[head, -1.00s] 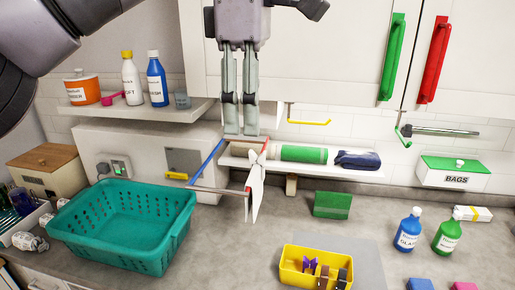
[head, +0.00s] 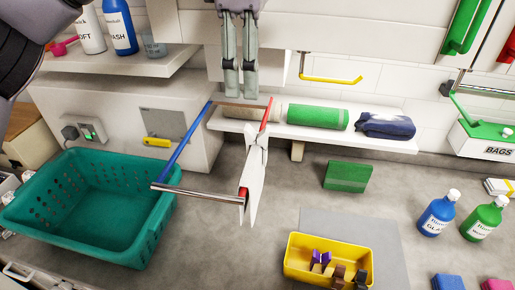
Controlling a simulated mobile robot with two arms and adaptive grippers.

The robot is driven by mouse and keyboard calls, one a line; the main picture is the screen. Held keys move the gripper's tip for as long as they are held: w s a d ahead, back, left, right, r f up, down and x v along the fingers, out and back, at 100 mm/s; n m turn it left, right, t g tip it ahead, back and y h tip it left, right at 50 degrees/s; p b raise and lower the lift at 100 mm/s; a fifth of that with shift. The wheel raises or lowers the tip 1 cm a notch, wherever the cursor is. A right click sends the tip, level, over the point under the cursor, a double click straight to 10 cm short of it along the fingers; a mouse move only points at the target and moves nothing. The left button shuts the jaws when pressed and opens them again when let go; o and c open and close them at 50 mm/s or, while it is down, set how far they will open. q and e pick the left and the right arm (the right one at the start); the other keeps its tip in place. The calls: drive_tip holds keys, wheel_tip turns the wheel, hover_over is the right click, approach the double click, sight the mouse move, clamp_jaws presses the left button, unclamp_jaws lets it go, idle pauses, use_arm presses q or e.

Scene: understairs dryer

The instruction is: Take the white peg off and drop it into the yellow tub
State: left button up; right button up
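The white peg (head: 255,180) hangs at the right end of the metal rod (head: 200,193), close to the red arm (head: 266,115) of a rack whose other arm is blue (head: 185,147). My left gripper (head: 240,96) points down above the rack. It is empty, with its fingertips above and slightly left of the peg's top, apart from it. Its fingers look close together; how far they are apart is unclear. The yellow tub (head: 300,276) stands on the counter at lower right, with several small purple and brown pieces inside. My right gripper is not in view.
A teal basket (head: 140,240) stands at the left. Behind the rack, a narrow shelf (head: 345,138) carries a green roll (head: 318,116) and a dark blue cloth (head: 385,125). A green block (head: 347,177) and blue and green bottles stand at right. The counter below the peg is clear.

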use_arm(q)
hover_over(249, 127)
wheel_tip(249, 127, down, 4)
drive_tip(key=shift+a+f+p, duration=0.15)
drive_tip(key=shift+f+p, duration=0.1)
drive_tip(key=shift+p, duration=0.2)
wheel_tip(249, 127, down, 5)
drive_tip(key=shift+r+p, duration=0.1)
drive_tip(key=shift+p, duration=1.15)
drive_tip(key=shift+f, duration=0.25)
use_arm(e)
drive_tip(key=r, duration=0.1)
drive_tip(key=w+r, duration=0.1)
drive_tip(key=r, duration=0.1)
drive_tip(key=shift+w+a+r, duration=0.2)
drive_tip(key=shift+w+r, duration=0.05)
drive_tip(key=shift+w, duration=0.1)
use_arm(q)
drive_tip(key=shift+c, duration=0.5)
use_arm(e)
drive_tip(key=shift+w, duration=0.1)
use_arm(q)
drive_tip(key=c, duration=0.7)
drive_tip(key=shift+c, duration=0.2)
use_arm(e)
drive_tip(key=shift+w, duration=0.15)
